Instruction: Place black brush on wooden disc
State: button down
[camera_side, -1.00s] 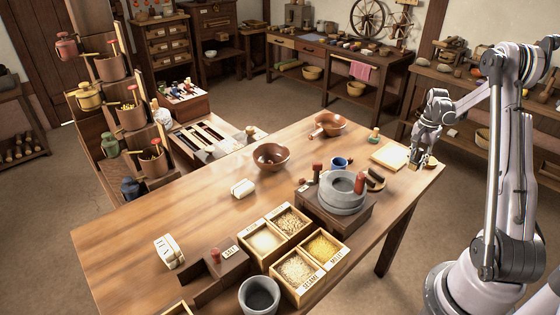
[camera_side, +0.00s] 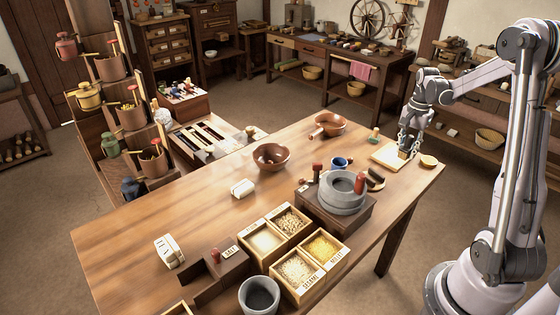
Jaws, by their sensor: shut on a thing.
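My gripper (camera_side: 408,146) points down at the far right end of the table, over the pale square board (camera_side: 383,158). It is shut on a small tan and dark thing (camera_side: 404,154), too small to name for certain. Whether that thing touches the board I cannot tell. A round pale wooden disc (camera_side: 429,161) lies near the table's right corner, just right of my gripper, with nothing visible on it.
The stone quern (camera_side: 342,200) stands on a dark base, with a blue mug (camera_side: 339,164) behind it. Grain boxes (camera_side: 297,270) and bowls (camera_side: 271,158) stand further left.

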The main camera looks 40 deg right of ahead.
jog(key=shift+w+a+f, duration=0.5)
jog(key=shift+w+f, duration=0.8)
jog(key=shift+f, duration=0.2)
jog(key=shift+w+a+f, duration=0.5)
jog(key=shift+w+f, duration=0.85)
jog(key=shift+f, duration=0.2)
jog(key=shift+w+a+f, duration=0.5)
jog(key=shift+w+f, duration=0.8)
jog(key=shift+f, duration=0.2)
jog(key=shift+f, duration=0.6)
jog(key=c, duration=1)
grip_release()
